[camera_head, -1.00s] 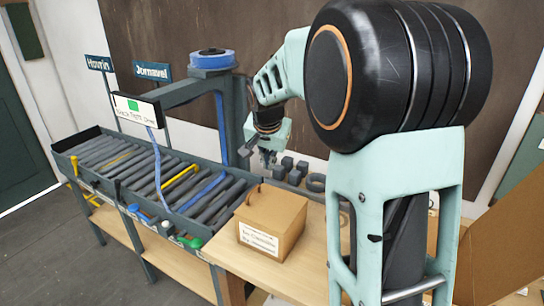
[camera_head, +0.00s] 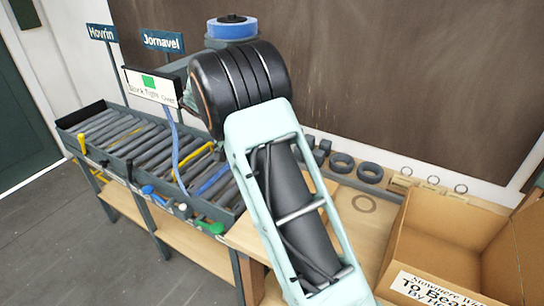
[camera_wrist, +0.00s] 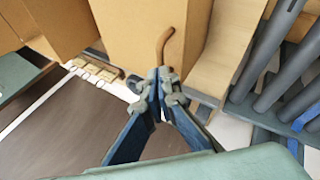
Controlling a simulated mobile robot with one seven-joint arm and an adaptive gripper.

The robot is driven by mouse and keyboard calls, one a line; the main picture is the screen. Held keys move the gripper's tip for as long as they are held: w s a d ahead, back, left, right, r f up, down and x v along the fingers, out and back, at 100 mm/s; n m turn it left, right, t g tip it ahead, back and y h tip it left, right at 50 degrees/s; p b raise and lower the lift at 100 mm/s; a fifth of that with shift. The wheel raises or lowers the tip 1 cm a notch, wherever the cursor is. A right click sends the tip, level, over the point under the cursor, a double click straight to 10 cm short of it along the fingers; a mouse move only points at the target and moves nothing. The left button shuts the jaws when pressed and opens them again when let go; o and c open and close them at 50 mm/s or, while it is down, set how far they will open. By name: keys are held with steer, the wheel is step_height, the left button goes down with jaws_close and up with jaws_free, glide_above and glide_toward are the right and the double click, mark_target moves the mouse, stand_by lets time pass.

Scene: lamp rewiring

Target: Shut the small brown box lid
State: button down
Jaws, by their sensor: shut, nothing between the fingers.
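The small brown box (camera_wrist: 120,25) fills the upper middle of the wrist view. A curved brown handle (camera_wrist: 164,42) stands out on it. My gripper (camera_wrist: 163,78) is shut and empty. Its tips overlap the handle's lower end in the picture; I cannot tell whether they touch it. In the head view my arm hides both the small box and my gripper. How far the lid is open cannot be told from these views.
A larger open carton (camera_head: 450,232) with a printed label stands at the right of the head view. Black rings (camera_head: 342,162) and small hooks lie along the wall behind the bench. A blue tape roll (camera_head: 231,27) sits up high.

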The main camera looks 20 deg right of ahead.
steer(key=shift+w+a+f+b, duration=0.1)
steer(key=shift+f+b, duration=0.1)
steer(key=shift+f, duration=0.35)
steer(key=shift+w+a+f+b, duration=0.1)
steer(key=shift+f+b, duration=0.05)
steer(key=shift+f, duration=0.35)
steer(key=shift+r, duration=0.1)
steer(key=shift+r+p, duration=0.4)
steer(key=shift+r, duration=0.35)
